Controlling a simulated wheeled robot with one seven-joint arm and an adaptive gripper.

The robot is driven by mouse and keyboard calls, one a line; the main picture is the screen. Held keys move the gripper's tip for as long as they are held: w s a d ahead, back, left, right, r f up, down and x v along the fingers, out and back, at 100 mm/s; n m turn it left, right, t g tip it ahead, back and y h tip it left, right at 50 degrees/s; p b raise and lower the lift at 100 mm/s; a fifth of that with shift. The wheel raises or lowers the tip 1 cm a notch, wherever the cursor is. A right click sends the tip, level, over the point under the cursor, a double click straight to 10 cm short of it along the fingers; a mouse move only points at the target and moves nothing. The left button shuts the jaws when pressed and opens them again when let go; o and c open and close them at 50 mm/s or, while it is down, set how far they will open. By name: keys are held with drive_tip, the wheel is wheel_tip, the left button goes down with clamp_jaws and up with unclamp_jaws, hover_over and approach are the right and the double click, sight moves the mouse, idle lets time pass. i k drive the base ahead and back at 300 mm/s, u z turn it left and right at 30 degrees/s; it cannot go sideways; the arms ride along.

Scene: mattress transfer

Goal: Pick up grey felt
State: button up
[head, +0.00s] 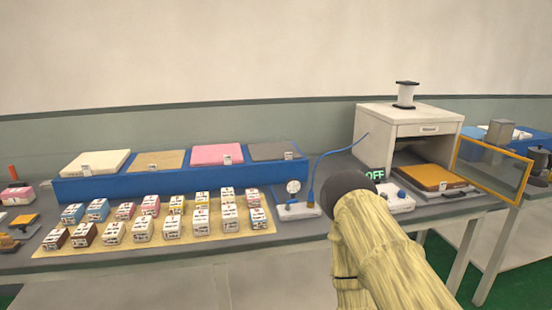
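The grey felt (276,152) is a flat dark grey slab with a small white tag. It lies at the right end of a long blue holder (180,184), in a row beside a pink slab (217,153). My arm, in a pale yellow sleeve, rises from the bottom right to a dark rounded part, to the right of the felt and apart from it. No gripper fingers show, so their state is hidden.
A tan slab (158,161) and a cream slab (95,163) fill the holder's left side. Several small labelled blocks stand on a tan mat (190,238) in front. A white oven (375,121) with an open glass door (492,169) stands right.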

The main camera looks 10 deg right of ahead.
sight(278, 151)
drive_tip(key=z, duration=0.35)
drive_tip(key=i, duration=1.2)
drive_tip(key=u, duration=0.55)
